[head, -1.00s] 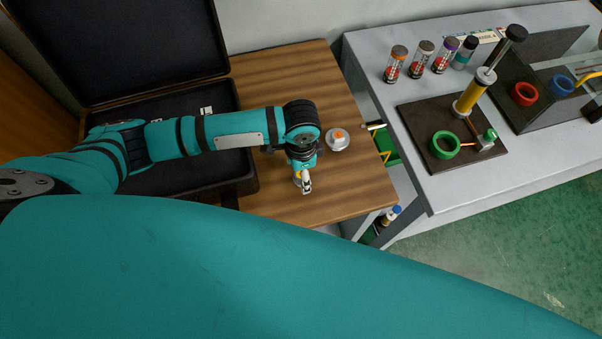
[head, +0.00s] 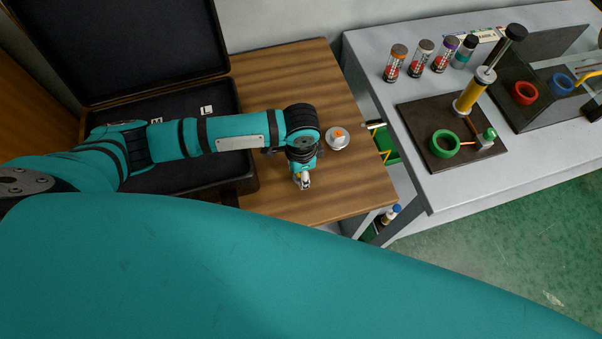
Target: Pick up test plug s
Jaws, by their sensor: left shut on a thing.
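My left gripper (head: 303,182) points down over the front part of the wooden table. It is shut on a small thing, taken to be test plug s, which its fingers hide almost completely. I cannot tell whether that thing touches the tabletop. Another plug, a pale grey disc with an orange centre (head: 338,138), sits on the table behind and right of the gripper, apart from it. My right gripper is not in view.
The open black case (head: 247,183) lies on the wooden table (head: 350,190) at left, with white letter labels inside. At right, a grey bench (head: 437,195) holds several small bottles, a dark board (head: 432,165) with a yellow pump (head: 467,100), and green tape (head: 444,144). A gap separates table and bench.

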